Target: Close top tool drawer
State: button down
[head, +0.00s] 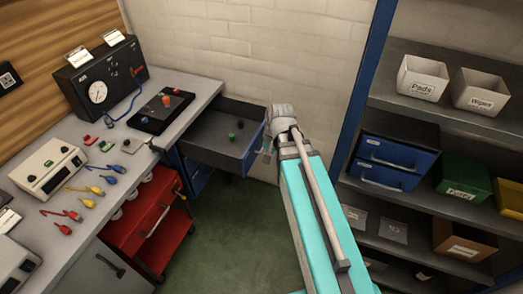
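The top tool drawer (219,146) is pulled out from under the right end of the workbench. It is grey inside with a blue front, and small green and dark items lie in it. My arm reaches in from the lower right, and its end, my gripper (268,150), is at the right side of the drawer, close to its front. The fingers are small and partly hidden by the wrist, so I cannot tell whether they touch the drawer or are open or shut. Another blue drawer front (197,178) shows below, pushed in.
A red tool cart (145,215) stands under the bench, left of the drawer. The workbench (185,90) holds a gauge box (100,80), a black panel (160,110) and coloured leads. Shelving (440,115) with bins stands at the right. Green floor (230,230) is clear between.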

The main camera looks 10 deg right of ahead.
jog(key=w+d+f+m+t+y+b, duration=0.2)
jog(key=w+d+f+m+y+b, duration=0.1)
jog(key=w+f+m+b, duration=0.55)
jog(key=m+t+y+b, duration=0.3)
jog(key=m+b, duration=0.4)
jog(key=m, duration=0.5)
send_near(259, 146)
jog(key=shift+s+d+r, duration=0.3)
jog(key=shift+s+r, duration=0.2)
jog(key=shift+r, duration=0.25)
jog(key=shift+s+d+r, duration=0.3)
jog(key=shift+s+r, duration=0.15)
jog(key=shift+r, duration=0.3)
jog(key=shift+a, duration=0.1)
jog(key=b+x, duration=0.6)
jog(key=x, duration=0.3)
jog(key=shift+f+b, duration=0.4)
jog(key=shift+f, duration=0.05)
jog(key=shift+w+a, duration=0.1)
jog(key=shift+a, duration=0.05)
jog(key=shift+a, duration=0.1)
jog(key=shift+w, duration=0.2)
